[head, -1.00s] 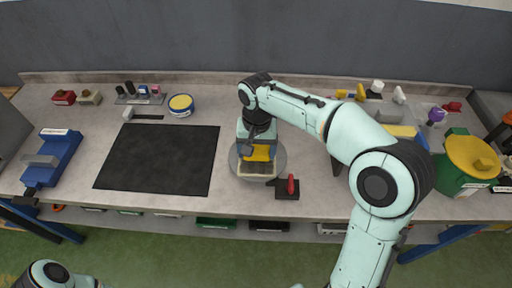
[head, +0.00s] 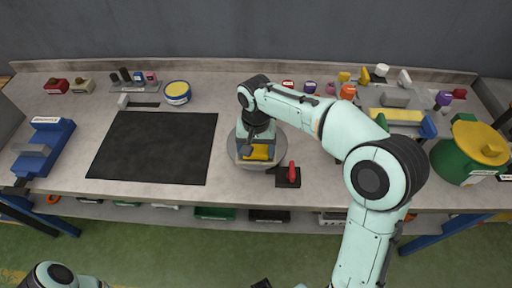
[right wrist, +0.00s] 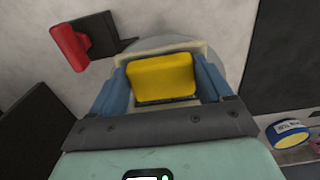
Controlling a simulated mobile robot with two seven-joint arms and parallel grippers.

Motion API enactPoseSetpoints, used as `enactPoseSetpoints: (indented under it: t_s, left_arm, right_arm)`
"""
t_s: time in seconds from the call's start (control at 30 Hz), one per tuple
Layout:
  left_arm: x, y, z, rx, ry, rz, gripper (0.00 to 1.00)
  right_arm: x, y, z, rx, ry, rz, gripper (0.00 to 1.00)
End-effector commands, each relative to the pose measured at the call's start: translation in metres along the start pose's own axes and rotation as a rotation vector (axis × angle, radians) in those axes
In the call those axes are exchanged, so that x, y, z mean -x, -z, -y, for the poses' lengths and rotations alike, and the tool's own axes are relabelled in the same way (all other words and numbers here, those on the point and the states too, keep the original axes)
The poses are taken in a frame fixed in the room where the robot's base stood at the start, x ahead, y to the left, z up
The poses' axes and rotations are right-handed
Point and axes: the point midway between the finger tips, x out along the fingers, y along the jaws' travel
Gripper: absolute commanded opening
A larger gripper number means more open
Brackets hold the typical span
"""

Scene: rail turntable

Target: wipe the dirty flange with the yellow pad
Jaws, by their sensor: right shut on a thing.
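The yellow pad (head: 258,152) is held in my right gripper (head: 254,144), over the round grey turntable (head: 281,142). In the right wrist view the pad (right wrist: 163,76) sits between the two blue fingers of the gripper (right wrist: 165,88), which is shut on it. A pale-edged piece (right wrist: 120,57), likely the flange, shows behind and beside the pad. The pad and gripper hide most of it, so its dirt cannot be seen. I cannot tell whether the pad touches it. My left arm shows only at the lower left of the head view; its gripper is not visible.
A red lever on a black plate (head: 292,173) stands close to the turntable's front right. A black mat (head: 153,147) lies left, with a blue vise (head: 45,147) beyond it. A yellow-lidded green bin (head: 468,155) stands right. Small items line the back.

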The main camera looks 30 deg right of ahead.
Motion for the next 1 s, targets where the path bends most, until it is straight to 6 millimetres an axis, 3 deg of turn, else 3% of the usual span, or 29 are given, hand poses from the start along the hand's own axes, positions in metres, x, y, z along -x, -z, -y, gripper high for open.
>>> enactPoseSetpoints:
  t_s: [1.0]
  left_arm:
    - [-0.007, -0.002, 0.003, 0.001, 0.001, 0.003, 0.43]
  right_arm:
    - [-0.01, 0.0, -0.004, -0.001, -0.001, 0.001, 0.54]
